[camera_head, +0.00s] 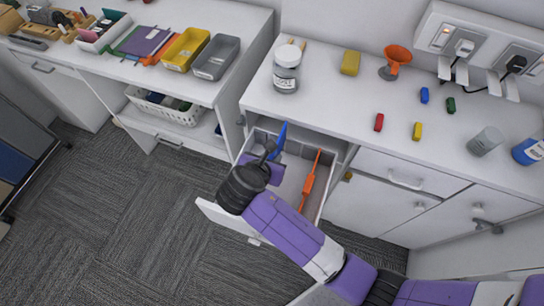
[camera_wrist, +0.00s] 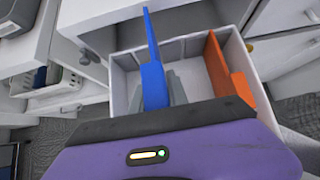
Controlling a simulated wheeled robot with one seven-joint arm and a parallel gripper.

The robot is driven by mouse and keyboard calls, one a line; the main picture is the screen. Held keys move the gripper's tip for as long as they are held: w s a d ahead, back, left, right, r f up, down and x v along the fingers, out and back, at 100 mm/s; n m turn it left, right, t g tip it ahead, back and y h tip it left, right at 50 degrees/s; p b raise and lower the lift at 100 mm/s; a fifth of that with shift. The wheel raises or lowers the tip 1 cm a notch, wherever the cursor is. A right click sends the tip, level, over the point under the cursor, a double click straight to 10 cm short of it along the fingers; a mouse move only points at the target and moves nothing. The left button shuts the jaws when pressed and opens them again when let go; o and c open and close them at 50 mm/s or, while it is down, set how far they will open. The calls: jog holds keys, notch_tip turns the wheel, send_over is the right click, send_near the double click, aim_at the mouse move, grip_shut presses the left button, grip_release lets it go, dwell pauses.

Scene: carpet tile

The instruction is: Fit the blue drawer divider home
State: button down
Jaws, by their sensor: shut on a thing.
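The blue drawer divider (camera_head: 282,137) is a flat plate held in my gripper (camera_head: 272,152) over the left part of the open white drawer (camera_head: 228,220). In the wrist view the divider (camera_wrist: 152,72) stands on edge, and its far end rises above the drawer's back rim (camera_wrist: 180,41). The grey fingers (camera_wrist: 173,88) are shut on it. An orange divider (camera_head: 310,180) stands in the right part of the drawer; it also shows in the wrist view (camera_wrist: 233,75). The lower edge of the blue divider is hidden, so I cannot tell whether it touches the drawer floor.
The counter above holds a lidded jar (camera_head: 287,68), an orange funnel (camera_head: 396,61), a yellow block (camera_head: 350,63) and several small coloured pieces. A white basket (camera_head: 165,106) sits on a shelf to the left. The carpet (camera_head: 130,220) in front is clear.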

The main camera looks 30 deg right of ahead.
jog(key=shift+f+b, duration=1.8)
jog(key=shift+f, duration=2.45)
jog(key=c, duration=1.2)
grip_release()
jog(key=v, duration=0.7)
jog(key=shift+s+a+r, duration=0.2)
jog(key=shift+a+r, duration=0.05)
jog(key=shift+w+d, duration=0.1)
